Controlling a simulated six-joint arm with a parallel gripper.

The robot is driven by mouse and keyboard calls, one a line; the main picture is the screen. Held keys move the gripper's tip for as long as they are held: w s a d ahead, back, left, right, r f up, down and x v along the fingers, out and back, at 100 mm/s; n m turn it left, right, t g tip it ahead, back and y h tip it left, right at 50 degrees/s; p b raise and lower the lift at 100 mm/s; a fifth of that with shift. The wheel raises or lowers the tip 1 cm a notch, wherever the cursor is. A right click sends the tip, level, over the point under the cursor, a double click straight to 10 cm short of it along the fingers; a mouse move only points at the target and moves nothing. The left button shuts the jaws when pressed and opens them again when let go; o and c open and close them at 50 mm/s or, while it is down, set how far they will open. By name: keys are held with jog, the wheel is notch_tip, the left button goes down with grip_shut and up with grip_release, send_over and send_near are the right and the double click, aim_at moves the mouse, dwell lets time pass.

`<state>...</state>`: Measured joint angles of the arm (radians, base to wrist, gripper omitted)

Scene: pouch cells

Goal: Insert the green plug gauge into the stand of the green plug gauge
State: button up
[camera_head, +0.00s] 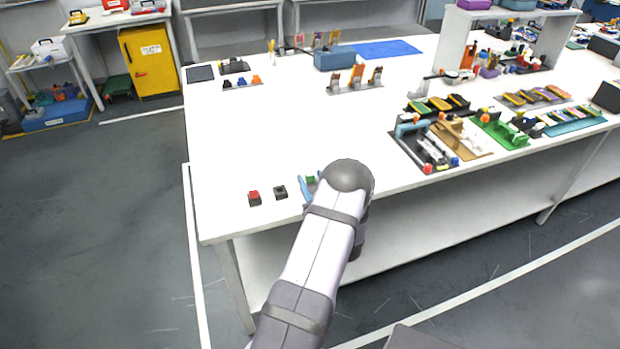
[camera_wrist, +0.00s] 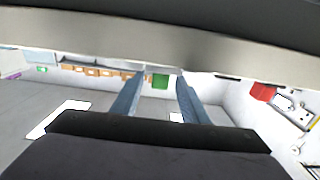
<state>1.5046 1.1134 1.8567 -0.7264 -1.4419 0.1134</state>
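A row of small blocks lies near the front left edge of the table in the head view: a red block (camera_head: 254,197), a dark block (camera_head: 280,191) and a small green block (camera_head: 310,180) partly hidden by my arm. I cannot tell whether the green one is the plug gauge or its stand. My gripper (camera_head: 308,188) is low beside the green block, mostly hidden by the arm. In the wrist view its two blue-grey fingers (camera_wrist: 158,97) stand apart. A green patch (camera_wrist: 160,81) shows beyond them; I cannot tell whether it is the gauge or background.
The white table (camera_head: 270,130) is clear behind the blocks. A tray of tools (camera_head: 425,150) and a green fixture (camera_head: 505,130) stand to the right. Several small coloured parts (camera_head: 241,81) and orange-brown holders (camera_head: 355,80) stand farther back.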

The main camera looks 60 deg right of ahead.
grip_shut()
jog(key=shift+r, duration=0.1)
notch_tip(320, 180, up, 10)
jog(key=b, duration=0.1)
dwell(0.7)
jog(key=w+a+r+n+t+y+b, duration=0.2)
jog(key=w+a+r+b, duration=0.2)
jog(key=w+a+b, duration=0.8)
jog(key=s+d+f+m+g+h+b, duration=0.2)
jog(key=s+d+f, duration=0.3)
jog(key=shift+s+d+f, duration=0.15)
